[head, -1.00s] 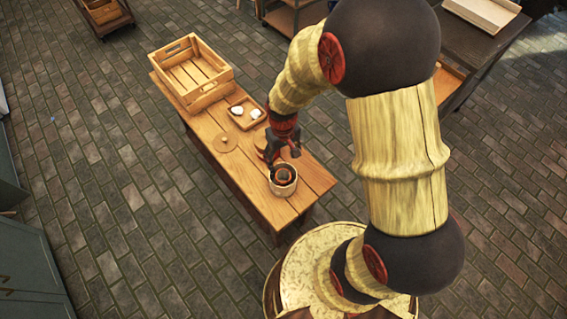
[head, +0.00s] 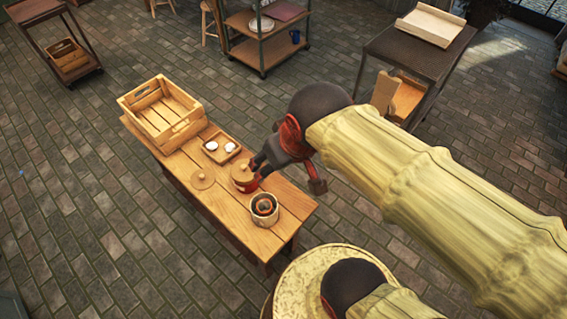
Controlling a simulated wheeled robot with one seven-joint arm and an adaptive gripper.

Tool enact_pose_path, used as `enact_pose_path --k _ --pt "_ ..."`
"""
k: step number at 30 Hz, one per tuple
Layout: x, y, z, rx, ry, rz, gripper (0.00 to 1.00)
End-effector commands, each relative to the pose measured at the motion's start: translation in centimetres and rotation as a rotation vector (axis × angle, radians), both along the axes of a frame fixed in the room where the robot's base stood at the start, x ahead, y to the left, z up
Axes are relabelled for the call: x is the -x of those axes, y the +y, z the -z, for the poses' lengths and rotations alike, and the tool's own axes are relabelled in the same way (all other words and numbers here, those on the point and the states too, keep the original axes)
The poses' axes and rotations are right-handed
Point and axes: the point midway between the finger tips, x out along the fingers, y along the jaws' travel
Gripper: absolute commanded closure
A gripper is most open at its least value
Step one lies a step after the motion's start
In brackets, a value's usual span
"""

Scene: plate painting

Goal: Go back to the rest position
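My gripper (head: 288,174) hangs above the right edge of the wooden table in the head view, below a dark arm joint. Its two dark fingers look spread wide, with nothing seen between them. The left finger overlaps the view of a red pot with a wooden lid (head: 243,172); I cannot tell the height between them. My arm is folded, and its pale bamboo-like link crosses the right side of the view.
The wooden table (head: 225,208) holds a slatted crate (head: 188,130), a small tray (head: 232,157) with white items, a flat round lid (head: 202,179) and a pale round container (head: 264,222) with a dark and orange inside. A dark side table (head: 440,50) and a shelf cart (head: 240,25) stand behind. Brick floor is clear at left.

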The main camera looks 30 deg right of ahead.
Motion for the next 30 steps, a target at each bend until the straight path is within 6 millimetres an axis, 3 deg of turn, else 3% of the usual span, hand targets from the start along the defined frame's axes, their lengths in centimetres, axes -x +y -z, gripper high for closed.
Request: enact_pose_path --k 6,30 --pt "2.5 0.0 -1.7 -0.006 -0.054 0.009 0.37" --pt "2.5 0.0 -1.7 -0.006 -0.055 0.008 0.37"
